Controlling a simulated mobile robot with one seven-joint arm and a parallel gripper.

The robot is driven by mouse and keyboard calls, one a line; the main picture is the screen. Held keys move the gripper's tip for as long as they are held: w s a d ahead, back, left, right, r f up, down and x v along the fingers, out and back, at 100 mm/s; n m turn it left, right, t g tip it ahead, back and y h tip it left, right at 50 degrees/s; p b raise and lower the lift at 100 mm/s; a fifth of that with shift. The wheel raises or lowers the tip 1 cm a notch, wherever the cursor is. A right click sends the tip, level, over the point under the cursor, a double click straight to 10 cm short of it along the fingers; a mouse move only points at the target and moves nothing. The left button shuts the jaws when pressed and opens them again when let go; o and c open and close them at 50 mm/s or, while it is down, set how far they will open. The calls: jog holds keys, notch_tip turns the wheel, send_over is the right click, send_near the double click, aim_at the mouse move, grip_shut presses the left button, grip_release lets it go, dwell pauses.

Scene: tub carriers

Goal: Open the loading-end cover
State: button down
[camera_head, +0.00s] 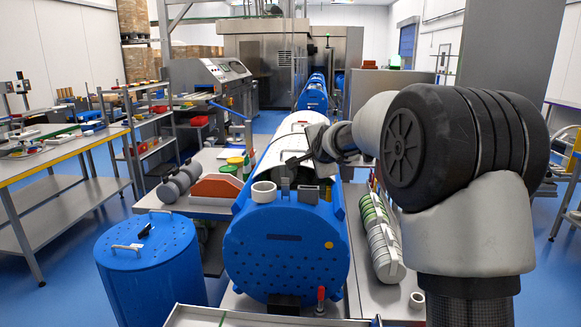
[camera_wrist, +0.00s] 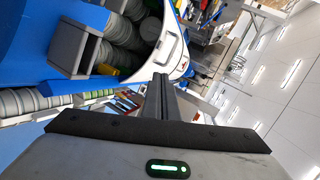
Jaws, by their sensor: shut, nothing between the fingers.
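A blue cylindrical tub carrier (camera_head: 285,250) lies on its side, its perforated round end facing the head camera. A white curved cover (camera_head: 297,126) shows on its top; in the wrist view it appears as a white panel (camera_wrist: 176,42) with a handle. Beside that panel, stacked dark discs (camera_wrist: 122,30) are visible inside the blue carrier. My gripper (camera_head: 292,161) reaches in from the right above the carrier's top. In the wrist view its fingers (camera_wrist: 161,80) are together and empty, near the white panel's edge. I cannot tell whether they touch it.
A blue perforated drum (camera_head: 150,270) with a handle on its lid stands at left front. A white ring (camera_head: 264,192) sits on the carrier's near end. Green-grey disc stacks (camera_head: 382,238) lie to the right. A workbench (camera_head: 62,150) stands left, with open blue floor before it.

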jog(key=w+d+f+m+t, duration=0.1)
jog(key=w+f+m, duration=0.2)
jog(key=w, duration=0.2)
jog(key=p, duration=0.1)
send_near(309, 162)
jog(key=w, duration=0.1)
jog(key=w+a, duration=0.1)
jog(key=w, duration=0.2)
jog(key=shift+w+a+r, duration=0.2)
jog(key=shift+w+r, duration=0.05)
jog(key=shift+w, duration=0.1)
jog(key=w+p, duration=0.1)
jog(key=p, duration=0.1)
jog(key=w+p, duration=0.1)
jog(key=p, duration=0.1)
jog(key=w+r+p, duration=0.1)
jog(key=shift+w+d+p, duration=0.1)
jog(key=shift+d+p, duration=0.25)
jog(key=shift+p, duration=0.05)
jog(key=shift+w+d+f+p, duration=0.15)
jog(key=shift+w+f+p, duration=0.1)
jog(key=shift+w+p, duration=0.45)
jog(key=shift+f+p, duration=0.15)
jog(key=shift+p, duration=0.15)
jog(key=shift+f, duration=0.1)
